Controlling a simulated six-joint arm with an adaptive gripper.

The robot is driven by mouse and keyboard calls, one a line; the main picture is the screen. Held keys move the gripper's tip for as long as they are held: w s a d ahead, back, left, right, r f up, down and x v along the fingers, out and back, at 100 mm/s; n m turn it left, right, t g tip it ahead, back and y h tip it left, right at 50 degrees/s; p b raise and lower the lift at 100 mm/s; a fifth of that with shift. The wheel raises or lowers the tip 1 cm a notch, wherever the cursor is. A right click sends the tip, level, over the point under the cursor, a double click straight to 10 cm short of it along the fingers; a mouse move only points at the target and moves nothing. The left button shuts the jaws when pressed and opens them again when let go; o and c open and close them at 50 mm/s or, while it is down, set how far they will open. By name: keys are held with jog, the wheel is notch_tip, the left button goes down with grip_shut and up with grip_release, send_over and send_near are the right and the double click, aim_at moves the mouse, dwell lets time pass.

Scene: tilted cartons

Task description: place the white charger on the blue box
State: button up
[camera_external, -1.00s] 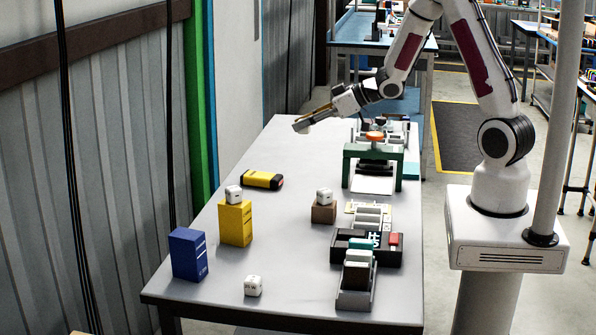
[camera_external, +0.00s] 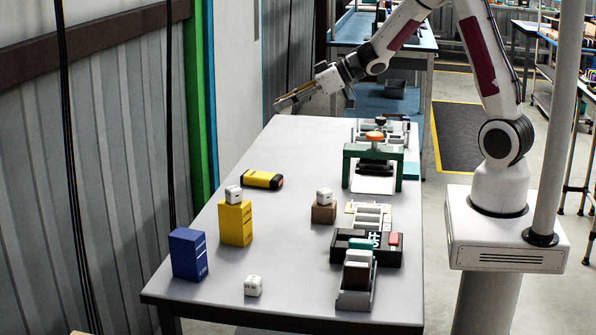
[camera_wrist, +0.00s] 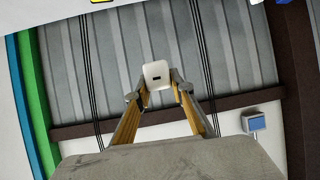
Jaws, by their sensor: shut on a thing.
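My gripper (camera_external: 281,103) is high over the far left corner of the table, tilted downward to the left. In the wrist view my gripper (camera_wrist: 158,92) is shut on the white charger (camera_wrist: 157,73), a small white block with a dark slot, held between the fingertips. The charger is too small to make out at the gripper in the external view. The blue box (camera_external: 188,254) stands upright at the table's near left, its top bare and well apart from my gripper. A blue corner (camera_wrist: 285,2) also shows at the top edge of the wrist view.
A yellow-black item (camera_external: 262,180) lies farther back. A green stand (camera_external: 372,153) and trays (camera_external: 366,246) line the right side.

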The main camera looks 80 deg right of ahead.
jog(key=w+a+n+y, duration=0.2)
jog(key=w+a+y, duration=0.1)
jog(key=w+a, duration=0.55)
jog(key=n+g+y, duration=0.3)
jog(key=n+y, duration=0.1)
jog(key=n, duration=0.2)
send_over(186, 233)
jog(key=shift+a+f, duration=0.1)
jog(key=shift+f, duration=2.5)
jog(key=shift+f, duration=3.1)
jog(key=shift+f, duration=0.1)
jog(key=shift+f, duration=1.8)
jog(key=shift+f, duration=0.15)
